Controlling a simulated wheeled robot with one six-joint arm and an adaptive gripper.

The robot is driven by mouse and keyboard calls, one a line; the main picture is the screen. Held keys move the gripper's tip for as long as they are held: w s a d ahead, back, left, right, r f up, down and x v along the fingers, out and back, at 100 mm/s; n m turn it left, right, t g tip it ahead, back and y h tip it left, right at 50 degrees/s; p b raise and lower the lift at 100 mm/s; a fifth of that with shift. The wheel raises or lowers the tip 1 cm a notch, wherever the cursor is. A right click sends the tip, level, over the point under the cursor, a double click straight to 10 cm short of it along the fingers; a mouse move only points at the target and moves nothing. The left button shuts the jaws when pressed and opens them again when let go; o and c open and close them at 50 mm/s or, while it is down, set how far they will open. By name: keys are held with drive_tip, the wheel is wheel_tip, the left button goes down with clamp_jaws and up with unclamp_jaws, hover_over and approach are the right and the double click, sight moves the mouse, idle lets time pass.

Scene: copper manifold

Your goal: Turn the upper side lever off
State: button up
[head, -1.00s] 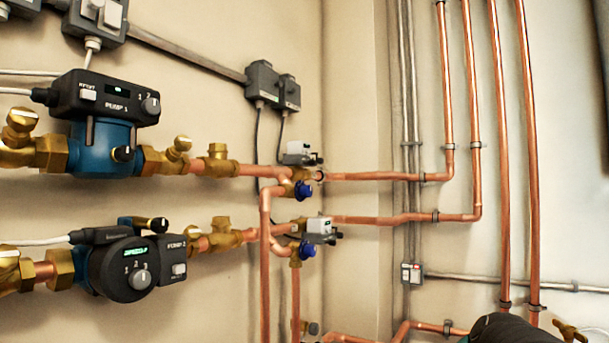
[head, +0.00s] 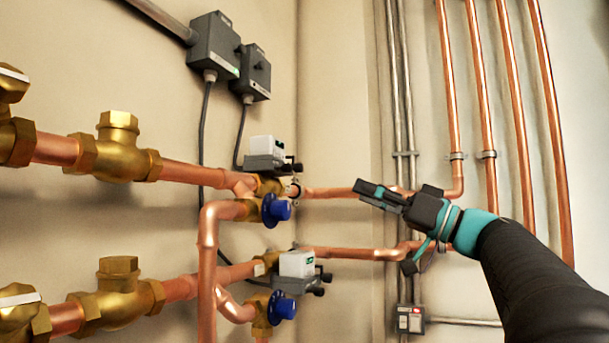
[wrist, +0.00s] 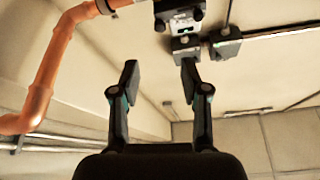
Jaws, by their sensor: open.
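The upper valve actuator (head: 265,153) is a white and dark grey box on the upper copper line in the head view. A small black side lever (head: 293,166) sticks out on its right; its exact angle is too small to tell. My gripper (head: 366,192) is to the right of that lever, apart from it, with its fingers pointing left. In the wrist view my gripper (wrist: 160,78) has its two fingers spread with nothing between them. An actuator with a pale label (wrist: 180,22) shows at the top of that view, beyond the fingertips.
A lower actuator (head: 297,268) with its own black lever sits below. Blue valve caps (head: 277,209) stand out under the upper actuator. Copper pipes (head: 345,192) run behind my gripper. Grey wall boxes (head: 215,45) hang above. The space between my gripper and the upper actuator looks clear.

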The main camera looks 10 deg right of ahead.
sight(302, 169)
drive_tip(key=p+x, duration=0.2)
drive_tip(key=x, duration=1.1)
drive_tip(key=shift+w+a+p, duration=0.25)
drive_tip(key=shift+a+p, duration=0.05)
drive_tip(key=shift+p, duration=0.05)
drive_tip(key=shift+c, duration=0.2)
clamp_jaws()
